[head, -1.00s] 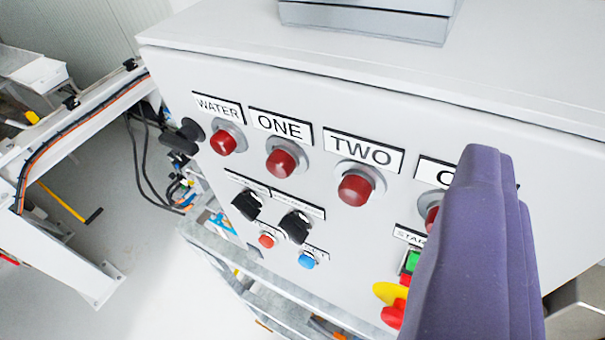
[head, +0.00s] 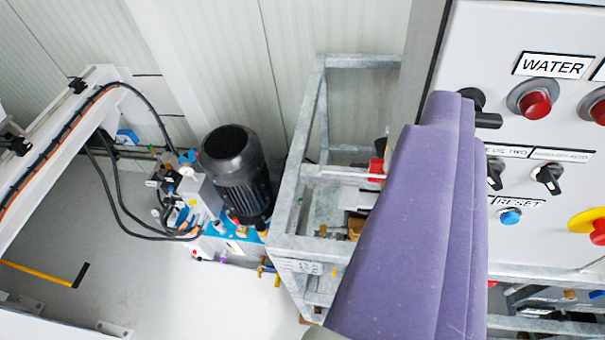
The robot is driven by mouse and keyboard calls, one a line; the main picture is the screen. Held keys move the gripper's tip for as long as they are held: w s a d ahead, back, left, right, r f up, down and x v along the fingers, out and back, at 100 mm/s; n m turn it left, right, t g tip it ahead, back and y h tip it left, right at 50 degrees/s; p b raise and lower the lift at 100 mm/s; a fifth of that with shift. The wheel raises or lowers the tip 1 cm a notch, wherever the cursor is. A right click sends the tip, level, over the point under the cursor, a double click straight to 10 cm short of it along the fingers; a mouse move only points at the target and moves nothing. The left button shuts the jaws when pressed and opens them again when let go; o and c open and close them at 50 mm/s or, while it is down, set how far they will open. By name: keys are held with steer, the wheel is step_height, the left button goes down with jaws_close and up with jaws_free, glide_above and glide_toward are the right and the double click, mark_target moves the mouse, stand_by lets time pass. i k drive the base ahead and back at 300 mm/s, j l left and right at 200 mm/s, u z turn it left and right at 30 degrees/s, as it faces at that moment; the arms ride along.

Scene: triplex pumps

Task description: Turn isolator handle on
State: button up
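The black isolator handle (head: 488,120) sticks out at the left side of the grey control panel (head: 535,125), left of the WATER lamp. Its bar lies roughly level in the picture, and its left part is hidden. My purple gripper (head: 448,108) rises from the bottom middle, with its tip just left of the handle. I cannot tell whether it touches the handle. The fingers overlap in this view, so the gap between them is hidden.
Below the WATER lamp (head: 535,104) are black selector knobs (head: 548,178), a blue reset button (head: 510,216) and a red emergency stop (head: 598,232). A galvanised frame (head: 310,130) stands left of the panel. A black motor (head: 238,170) stands farther left, with open floor in front.

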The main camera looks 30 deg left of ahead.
mark_target(376, 164)
steer(key=k+j, duration=0.1)
steer(key=j, duration=0.15)
steer(key=k+j, duration=0.1)
steer(key=j, duration=0.2)
steer(key=i+u, duration=0.2)
steer(key=i, duration=0.35)
steer(key=i+l+u, duration=0.1)
steer(key=i+u, duration=0.15)
steer(key=i, duration=0.35)
